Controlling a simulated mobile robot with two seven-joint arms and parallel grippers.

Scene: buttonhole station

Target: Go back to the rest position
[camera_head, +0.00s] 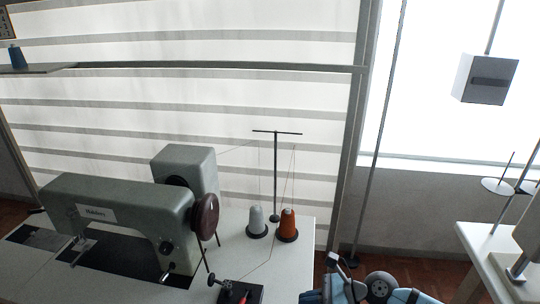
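Blue and dark parts that look like the end of my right arm (345,284) show at the bottom edge, right of the sewing table. A small dark tip stands up from them, but the frame cuts them off, so I cannot tell whether the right gripper is open or shut. No held thing shows there. My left arm and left gripper are not in view. A grey-green sewing machine (120,208) stands on the white table (290,252) at the left.
A thread stand (275,180) rises behind a white cone (256,220) and an orange cone (288,225). Another white table (485,243) stands at right. A grey box (486,79) hangs above it.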

